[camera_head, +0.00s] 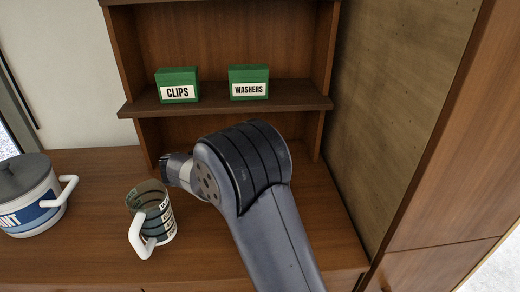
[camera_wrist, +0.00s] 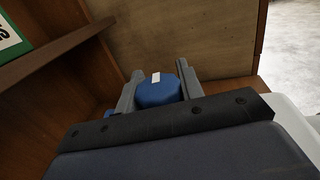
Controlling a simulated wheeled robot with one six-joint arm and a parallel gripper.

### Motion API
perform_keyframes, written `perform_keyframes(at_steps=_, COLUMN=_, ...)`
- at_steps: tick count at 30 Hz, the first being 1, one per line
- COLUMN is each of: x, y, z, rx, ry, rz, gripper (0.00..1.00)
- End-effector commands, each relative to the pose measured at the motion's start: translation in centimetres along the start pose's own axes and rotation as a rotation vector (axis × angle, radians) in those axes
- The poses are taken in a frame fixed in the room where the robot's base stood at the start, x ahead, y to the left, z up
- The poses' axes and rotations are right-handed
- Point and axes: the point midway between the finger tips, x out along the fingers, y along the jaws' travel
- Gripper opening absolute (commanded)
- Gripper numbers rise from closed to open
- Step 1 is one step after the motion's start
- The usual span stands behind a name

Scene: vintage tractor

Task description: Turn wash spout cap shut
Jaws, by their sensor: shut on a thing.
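In the wrist view, a blue, faceted cap (camera_wrist: 158,93) with a small white mark on its top sits between the two grey fingers of my gripper (camera_wrist: 158,88). The fingers are shut on it from both sides. The white mark lies near the far edge of the cap's top. What lies beneath the cap is hidden by my gripper. In the head view my own arm covers the cap and the gripper's fingertips, so neither shows there.
A shelf (camera_head: 225,104) holds a green CLIPS box (camera_head: 177,77) and a green WASHERS box (camera_head: 248,75). On the wooden counter (camera_head: 100,170) stand a white-handled jug (camera_head: 150,215) close to my arm and a lidded pot (camera_head: 32,200). A board wall (camera_head: 400,110) rises at the right.

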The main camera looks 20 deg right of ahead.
Motion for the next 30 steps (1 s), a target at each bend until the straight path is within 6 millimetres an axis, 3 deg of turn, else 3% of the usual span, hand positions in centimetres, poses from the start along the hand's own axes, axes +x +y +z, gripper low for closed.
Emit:
perform_keyframes(at_steps=17, x=0.01, y=-0.05, z=0.02, rx=0.001, ry=0.000, rz=-0.029, gripper=0.13)
perform_keyframes(at_steps=18, x=0.01, y=-0.05, z=0.03, rx=0.001, ry=0.000, rz=-0.029, gripper=0.39)
perform_keyframes(at_steps=25, x=0.01, y=-0.05, z=0.02, rx=0.001, ry=0.000, rz=-0.028, gripper=0.58)
perform_keyframes(at_steps=30, x=0.01, y=-0.04, z=0.02, rx=0.001, ry=0.000, rz=-0.028, gripper=0.58)
